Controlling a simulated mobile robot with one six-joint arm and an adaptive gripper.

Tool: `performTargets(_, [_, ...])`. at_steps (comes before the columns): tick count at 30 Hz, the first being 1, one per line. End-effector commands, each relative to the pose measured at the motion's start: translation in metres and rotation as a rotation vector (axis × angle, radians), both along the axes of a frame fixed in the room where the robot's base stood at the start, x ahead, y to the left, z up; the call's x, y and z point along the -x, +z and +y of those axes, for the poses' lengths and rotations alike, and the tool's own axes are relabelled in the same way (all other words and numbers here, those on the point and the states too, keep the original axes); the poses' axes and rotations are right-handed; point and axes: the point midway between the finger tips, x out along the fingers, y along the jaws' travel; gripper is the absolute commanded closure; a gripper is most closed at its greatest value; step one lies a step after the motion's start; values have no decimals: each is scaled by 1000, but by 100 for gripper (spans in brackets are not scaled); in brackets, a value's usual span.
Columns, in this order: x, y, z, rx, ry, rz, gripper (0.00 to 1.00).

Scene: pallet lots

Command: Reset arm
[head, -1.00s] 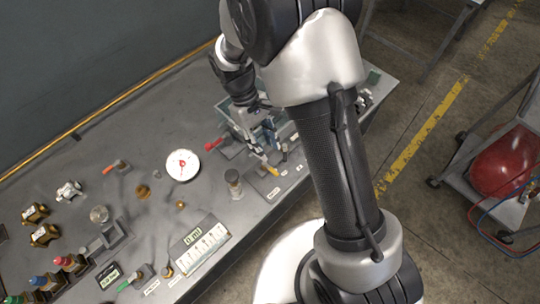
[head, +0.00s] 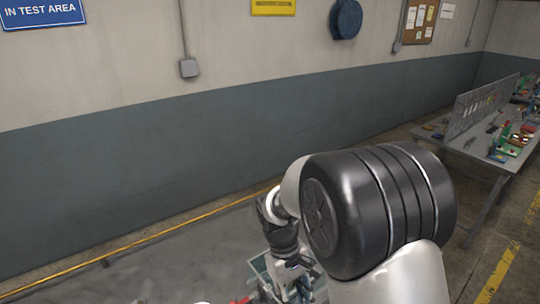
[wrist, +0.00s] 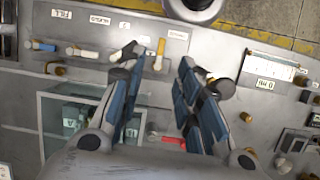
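My gripper (wrist: 160,60) shows in the wrist view with its two blue-and-black fingers spread apart. Nothing is held between them. The grey bench top (wrist: 215,150) lies beyond the fingers; the gap to it is hard to judge. In the head view my arm reaches over the bench (head: 180,265), and the gripper end is low in the picture, partly cut off by the bottom edge. The finger opening cannot be made out there.
A clear-walled bin (wrist: 45,125) with teal blocks stands beside the left finger. Several small handled items (wrist: 88,53) and labels line the bench edge. A wall (head: 120,170) rises behind the bench. Another cluttered table (head: 480,160) stands at the far right.

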Motion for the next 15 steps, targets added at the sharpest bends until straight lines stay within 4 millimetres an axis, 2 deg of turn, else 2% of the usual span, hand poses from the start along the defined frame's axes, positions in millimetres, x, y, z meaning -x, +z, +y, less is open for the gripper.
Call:
performTargets(1, [3,19,-6,-13,-29,-43,69])
performTargets(6, [26,75,-25,-59,-141,-189,69])
performTargets(12, [68,123,-46,-112,-275,-362,69])
performTargets(15, [92,138,-55,-139,-340,-448,69])
